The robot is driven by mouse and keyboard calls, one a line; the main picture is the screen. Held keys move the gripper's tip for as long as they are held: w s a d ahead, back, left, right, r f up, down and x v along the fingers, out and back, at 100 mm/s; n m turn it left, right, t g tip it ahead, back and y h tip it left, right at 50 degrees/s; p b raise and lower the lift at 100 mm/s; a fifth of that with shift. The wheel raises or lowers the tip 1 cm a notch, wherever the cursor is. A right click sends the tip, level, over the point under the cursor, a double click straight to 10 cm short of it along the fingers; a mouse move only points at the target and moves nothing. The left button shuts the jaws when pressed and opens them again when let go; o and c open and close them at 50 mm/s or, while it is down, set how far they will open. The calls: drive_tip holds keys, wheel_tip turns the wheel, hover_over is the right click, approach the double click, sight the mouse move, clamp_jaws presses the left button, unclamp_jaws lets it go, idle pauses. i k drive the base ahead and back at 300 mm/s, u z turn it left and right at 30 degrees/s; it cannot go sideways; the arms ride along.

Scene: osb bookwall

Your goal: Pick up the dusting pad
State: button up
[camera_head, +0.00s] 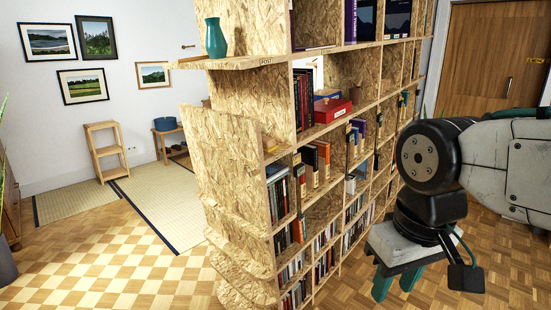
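I cannot make out a dusting pad in this view. My gripper (397,284) hangs at the lower right, pointing down in front of the shelf wall. Its two teal fingers are apart, with nothing visible between them. My arm hides part of the shelf's right side and of the floor behind it.
A tall OSB bookshelf (235,165) fills the middle, holding books, a red box (332,110) and a teal vase (216,38). Its left end has protruding curved panels. Parquet floor (110,262) lies clear at left. A small wooden step shelf (106,152) and a blue pot (165,123) stand behind. A wooden door (485,60) is at right.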

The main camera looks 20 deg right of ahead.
sight(269, 143)
drive_tip(key=u, duration=0.7)
drive_tip(key=k, duration=0.1)
drive_tip(key=z, duration=1.65)
drive_tip(key=i, duration=0.65)
drive_tip(key=u, duration=0.55)
drive_tip(key=i, duration=0.8)
drive_tip(key=u, duration=0.8)
